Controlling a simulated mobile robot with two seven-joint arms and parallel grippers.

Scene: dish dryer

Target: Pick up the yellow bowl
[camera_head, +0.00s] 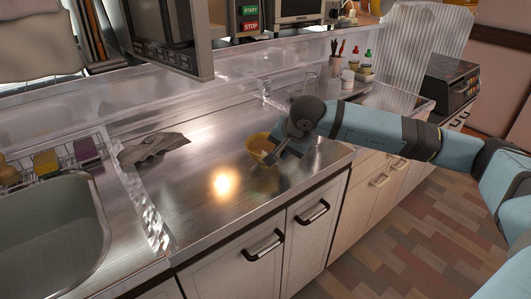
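The yellow bowl (257,146) stands on the steel counter, partly hidden behind my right gripper. My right arm comes in from the right, and its gripper (272,157) is at the bowl's right side, with the fingers at or over its rim. The fingers are small and dark here, so I cannot tell whether they are closed on the bowl. My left gripper is not in view.
A grey cloth (152,147) lies on the counter to the left. A sink (50,235) with a rack of sponges is at the far left. Bottles (366,60) and a utensil cup (336,67) stand at the back right.

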